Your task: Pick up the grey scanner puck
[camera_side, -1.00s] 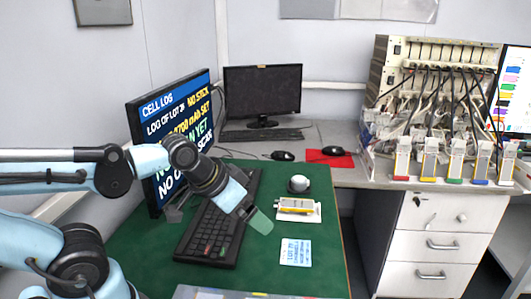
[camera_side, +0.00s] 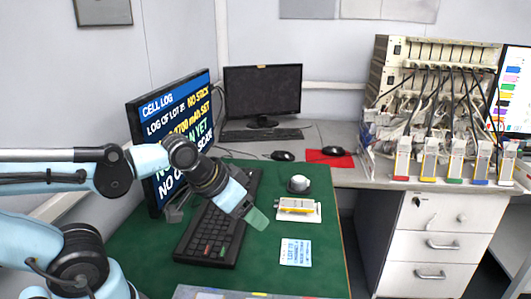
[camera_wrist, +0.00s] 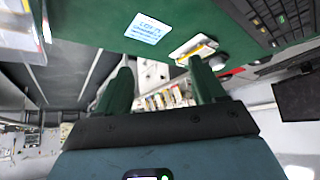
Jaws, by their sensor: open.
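A small rounded pale grey puck (camera_side: 299,183), which looks like the scanner puck, sits on a dark base on the green mat (camera_side: 284,219), behind the white tray with a yellow-edged pouch cell (camera_side: 297,207). My gripper (camera_side: 257,219) is above the mat, in front and to the left of the puck, apart from it. In the wrist view my gripper (camera_wrist: 160,82) shows two green fingers spread apart with nothing between them.
A black keyboard (camera_side: 213,230) lies left of my gripper, with a monitor (camera_side: 172,138) behind it. A blue-white card (camera_side: 296,252) lies flat at the front right. A dark mouse (camera_side: 283,156) and a red pad (camera_side: 333,160) are on the back desk. The mat's right strip is clear.

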